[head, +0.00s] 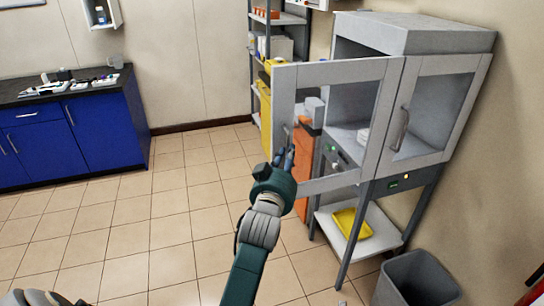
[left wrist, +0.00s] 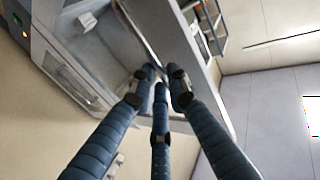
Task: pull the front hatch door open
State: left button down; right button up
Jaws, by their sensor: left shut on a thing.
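The hatch cabinet (head: 420,38) is a grey and white unit on dark legs, standing against the right wall. Its left glazed door (head: 335,73) is swung out, and the interior shows beside it. My left gripper (head: 285,158) is at the free left edge of this door, shut on its handle (head: 287,132), which the fingers partly hide. In the left wrist view, the blue fingers (left wrist: 160,76) close together at the door's bar. The right glazed door (head: 428,152) is shut, with a curved handle (head: 400,129). My right gripper is not in view.
A grey bin (head: 417,280) stands on the floor at the lower right. A yellow item (head: 352,224) lies on the cabinet's lower shelf (head: 385,232). Shelving (head: 278,18) stands behind the open door. A blue counter (head: 70,135) is at the left. The tiled floor (head: 150,220) between is clear.

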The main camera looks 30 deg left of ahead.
pick_arm(q)
jog(key=shift+w+d+r, duration=0.3)
jog(key=shift+d+r, duration=0.05)
jog(key=shift+d, duration=0.2)
jog(key=c, duration=2.1)
grip_release()
jog(key=o, duration=0.4)
jog(key=shift+w+d+f, duration=0.1)
jog(key=shift+w+d, duration=0.1)
jog(key=shift+o, duration=0.2)
jog(key=shift+w+d+f, duration=0.2)
jog(key=shift+f, duration=0.05)
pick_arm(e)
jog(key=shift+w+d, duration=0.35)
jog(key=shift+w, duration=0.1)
